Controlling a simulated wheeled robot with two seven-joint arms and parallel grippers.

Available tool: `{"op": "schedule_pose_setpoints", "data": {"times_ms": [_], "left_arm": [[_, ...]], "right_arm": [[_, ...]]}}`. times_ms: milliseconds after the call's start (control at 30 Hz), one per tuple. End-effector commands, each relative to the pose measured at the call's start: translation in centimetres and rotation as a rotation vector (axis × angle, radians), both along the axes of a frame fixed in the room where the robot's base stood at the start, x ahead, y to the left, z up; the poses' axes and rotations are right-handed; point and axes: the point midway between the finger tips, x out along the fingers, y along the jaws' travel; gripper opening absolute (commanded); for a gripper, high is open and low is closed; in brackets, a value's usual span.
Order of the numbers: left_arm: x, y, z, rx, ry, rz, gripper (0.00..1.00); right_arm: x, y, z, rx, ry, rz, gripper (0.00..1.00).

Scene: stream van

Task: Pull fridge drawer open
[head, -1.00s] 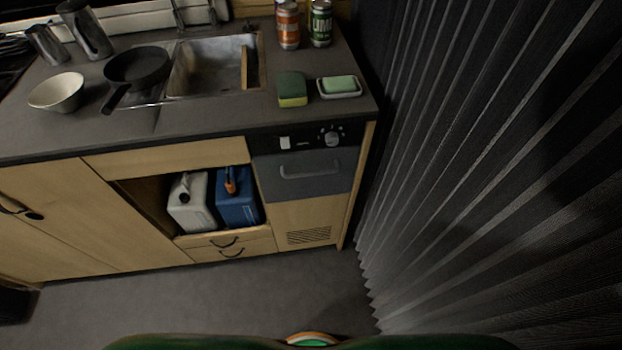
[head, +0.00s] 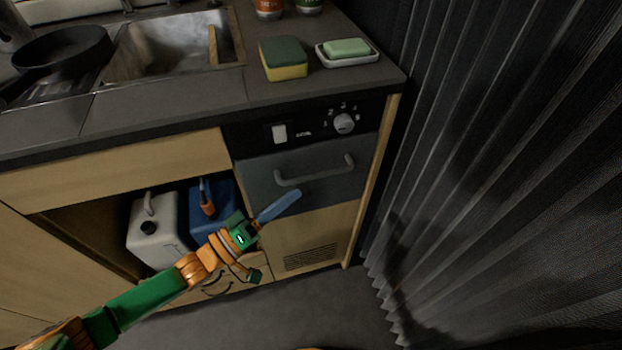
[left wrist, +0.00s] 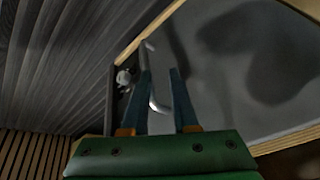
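The fridge drawer (head: 325,192) is a dark grey front set in the wooden cabinet, below a black control panel. It looks closed. Its grey bar handle (head: 318,174) runs across the front. My left gripper (head: 294,195) reaches in from the lower left, its blue fingertips just below the handle in the head view. In the left wrist view, the left gripper (left wrist: 161,75) has its two fingers apart. The handle (left wrist: 156,100) shows in the gap between them, but I cannot tell if they touch it. My right gripper is out of view.
The control panel has a knob (head: 344,123) and a white switch. The counter above holds a sponge (head: 284,62), a soap dish (head: 347,60) and a sink. A white canister (head: 152,235) and a blue one stand in the open shelf. A pleated curtain (head: 500,150) hangs close on the right.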

Motion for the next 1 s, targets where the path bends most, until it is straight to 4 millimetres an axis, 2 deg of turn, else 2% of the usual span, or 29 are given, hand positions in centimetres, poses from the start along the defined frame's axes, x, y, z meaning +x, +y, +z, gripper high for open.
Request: {"op": "schedule_pose_setpoints", "data": {"times_ms": [33,233,600,900,1000], "left_arm": [[-0.2,0.2,0.3,-0.039,-0.001,-0.029,0.27],[-0.7,0.3,1.8,-0.125,0.009,-0.084,0.27],[3.0,-4.6,3.1,-0.121,0.007,-0.082,0.27],[3.4,-5.1,3.2,-0.119,0.009,-0.080,0.27],[3.4,-5.1,3.2,-0.119,0.009,-0.080,0.00]], "right_arm": [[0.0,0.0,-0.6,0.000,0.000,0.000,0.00],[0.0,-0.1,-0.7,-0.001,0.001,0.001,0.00],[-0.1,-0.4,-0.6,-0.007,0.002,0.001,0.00],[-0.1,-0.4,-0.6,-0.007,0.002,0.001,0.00],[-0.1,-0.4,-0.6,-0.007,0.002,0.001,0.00]]}}
